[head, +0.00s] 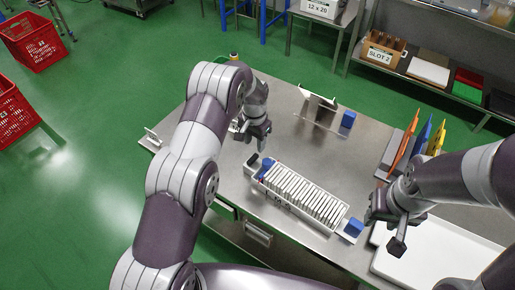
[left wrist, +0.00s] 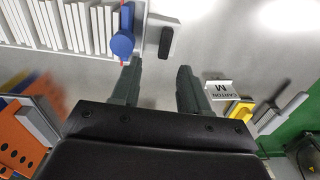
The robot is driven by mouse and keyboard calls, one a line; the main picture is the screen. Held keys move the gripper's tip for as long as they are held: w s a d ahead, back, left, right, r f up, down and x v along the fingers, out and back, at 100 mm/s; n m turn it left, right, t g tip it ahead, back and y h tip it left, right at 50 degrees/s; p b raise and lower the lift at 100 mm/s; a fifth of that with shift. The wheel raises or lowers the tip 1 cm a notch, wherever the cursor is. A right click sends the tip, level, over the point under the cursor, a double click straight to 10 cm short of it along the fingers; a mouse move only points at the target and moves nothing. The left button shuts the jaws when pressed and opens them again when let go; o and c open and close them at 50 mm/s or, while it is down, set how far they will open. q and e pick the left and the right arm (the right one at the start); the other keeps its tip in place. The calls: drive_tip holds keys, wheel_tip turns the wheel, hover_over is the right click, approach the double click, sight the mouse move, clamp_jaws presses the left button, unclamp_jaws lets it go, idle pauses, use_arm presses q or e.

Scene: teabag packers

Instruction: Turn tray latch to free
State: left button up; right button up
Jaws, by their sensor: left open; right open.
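A white tray (head: 264,187) packed with a row of upright white packets lies on the steel table. At its far left end is a blue latch (head: 267,164), which also shows as a round blue knob (left wrist: 122,44) with a red mark beside it in the left wrist view. A grey plate with a dark pad (left wrist: 166,41) sits just right of the knob. My left gripper (head: 253,137) is open and empty above the table near this end; in the left wrist view the knob lies just beyond its left fingertip. My right gripper (head: 388,222) is open and empty, right of the tray.
A blue block (head: 354,227) is at the tray's near right end. Orange, blue and yellow upright panels (head: 428,135) stand at the right. A white flat tray (head: 425,255) lies front right. A metal stand (head: 318,104) is at the back.

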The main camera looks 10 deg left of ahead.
sight(254, 157)
use_arm(q)
drive_tip(key=f, duration=0.2)
drive_tip(key=w+f+p, duration=0.1)
drive_tip(key=f, duration=0.2)
drive_tip(key=a+f, duration=0.1)
drive_tip(key=f, duration=0.1)
drive_tip(key=shift+w+f+p, duration=0.15)
drive_tip(key=shift+f+p, duration=0.15)
drive_tip(key=shift+f, duration=0.1)
drive_tip(key=shift+d+f, duration=0.1)
drive_tip(key=shift+f, duration=0.05)
drive_tip(key=shift+s+d, duration=0.15)
drive_tip(key=shift+s, duration=0.2)
drive_tip(key=shift+w+f, duration=0.15)
drive_tip(key=shift+f, duration=0.05)
drive_tip(key=shift+c, duration=0.6)
drive_tip(key=c, duration=0.5)
clamp_jaws()
use_arm(e)
drive_tip(key=shift+w+a+r, duration=0.15)
drive_tip(key=shift+w+r, duration=0.1)
drive_tip(key=shift+r, duration=0.3)
drive_tip(key=shift+w+a+r, duration=0.15)
drive_tip(key=shift+w+r, duration=0.1)
drive_tip(key=shift+r, duration=0.3)
